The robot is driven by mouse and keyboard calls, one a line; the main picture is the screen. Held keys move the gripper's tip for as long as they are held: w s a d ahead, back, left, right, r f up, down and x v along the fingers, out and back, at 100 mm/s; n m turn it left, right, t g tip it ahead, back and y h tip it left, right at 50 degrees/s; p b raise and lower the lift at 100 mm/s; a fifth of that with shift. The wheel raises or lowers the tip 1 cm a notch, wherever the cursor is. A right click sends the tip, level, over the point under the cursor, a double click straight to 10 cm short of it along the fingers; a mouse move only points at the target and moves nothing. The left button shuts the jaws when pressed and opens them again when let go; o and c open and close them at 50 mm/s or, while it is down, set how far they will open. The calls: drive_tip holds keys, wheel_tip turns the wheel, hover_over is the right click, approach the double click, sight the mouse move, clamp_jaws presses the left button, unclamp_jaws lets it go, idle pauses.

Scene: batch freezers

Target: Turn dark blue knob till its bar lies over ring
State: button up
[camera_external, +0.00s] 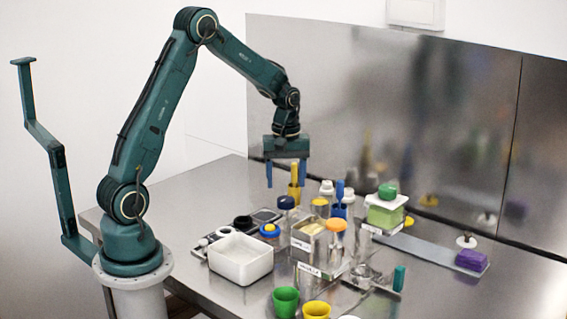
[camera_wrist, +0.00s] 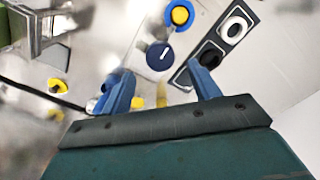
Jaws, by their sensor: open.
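The dark blue knob (camera_wrist: 158,58) shows in the wrist view with a pale bar across its top, slanting up to the right. It sits on a pale round base. In the external view the knob (camera_external: 286,202) stands below my gripper (camera_external: 286,181). My gripper (camera_wrist: 160,76) points down, open, with its two blue fingers apart and above the knob, not touching it. I cannot make out for certain a ring mark beside the knob. A white ring (camera_wrist: 236,27) shows on a dark panel to its upper right.
A blue dial with a yellow centre (camera_wrist: 180,15) stands near the knob. A yellow upright piece (camera_external: 294,191) rises close to my fingers. A white tub (camera_external: 240,270), a metal bin (camera_external: 318,250) and several bottles crowd the table. The table's left side (camera_external: 190,195) is clear.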

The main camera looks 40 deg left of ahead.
wheel_tip(320, 180, up, 9)
idle(0.4)
drive_tip(key=s+a+r+m+t, duration=0.35)
drive_tip(key=s+r, duration=0.55)
drive_tip(key=s, duration=0.4)
drive_tip(key=s+a+f+m+t, duration=0.1)
drive_tip(key=s+m, duration=0.4)
drive_tip(key=s, duration=0.8)
drive_tip(key=shift+t, duration=0.55)
drive_tip(key=shift+m, duration=0.25)
